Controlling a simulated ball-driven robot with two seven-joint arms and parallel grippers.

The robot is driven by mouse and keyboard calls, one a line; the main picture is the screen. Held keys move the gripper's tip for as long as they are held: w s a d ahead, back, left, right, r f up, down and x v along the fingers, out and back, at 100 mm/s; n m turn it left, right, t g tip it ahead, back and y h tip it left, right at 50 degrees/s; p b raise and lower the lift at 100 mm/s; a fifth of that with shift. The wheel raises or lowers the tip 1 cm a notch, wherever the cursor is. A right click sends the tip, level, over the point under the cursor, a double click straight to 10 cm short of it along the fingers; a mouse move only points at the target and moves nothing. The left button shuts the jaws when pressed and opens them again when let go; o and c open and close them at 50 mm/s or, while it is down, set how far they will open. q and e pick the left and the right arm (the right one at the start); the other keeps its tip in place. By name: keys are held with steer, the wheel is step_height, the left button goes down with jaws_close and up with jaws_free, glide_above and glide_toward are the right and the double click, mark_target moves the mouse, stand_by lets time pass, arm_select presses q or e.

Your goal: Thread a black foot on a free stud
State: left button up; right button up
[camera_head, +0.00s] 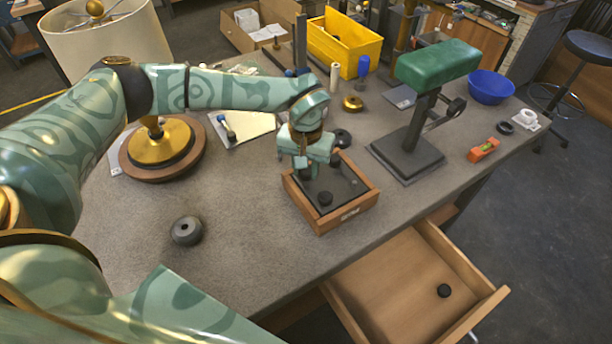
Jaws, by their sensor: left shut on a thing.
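A wooden-framed box (330,226) with a dark panel (345,192) on top stands at the middle of the bench. A black foot (325,198) sits near the panel's front corner. A small pale spot, perhaps a stud, shows toward its right corner. My left gripper (312,172) points down over the back-left part of the panel. It is shut on a small dark thing that looks like a black foot, mostly hidden by the fingers; I cannot tell whether it touches a stud. Another black foot (444,290) lies in the open drawer (400,297). My right gripper is out of view.
A green-topped stand (415,150) is right of the box; an orange level (484,149) and blue bowl (490,87) lie beyond. A brass lamp base (162,150) and a grey round part (187,230) are left. The bench's front-left is mostly clear.

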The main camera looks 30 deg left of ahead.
arm_select(q)
steer(key=shift+s+f, duration=0.25)
steer(key=shift+f, duration=0.05)
steer(key=m+p, duration=0.1)
steer(key=m, duration=0.2)
steer(key=shift+a+r+m, duration=0.1)
steer(key=shift+r+m, duration=0.05)
steer(key=shift+m, duration=1.25)
steer(key=shift+w+f+b, duration=0.15)
steer(key=shift+f+b, duration=0.15)
steer(key=shift+m+b, duration=0.5)
steer(key=shift+b, duration=0.2)
steer(key=o, duration=0.8)
steer(key=shift+o, duration=0.7)
steer(key=shift+w, duration=0.1)
steer(key=shift+r, duration=0.15)
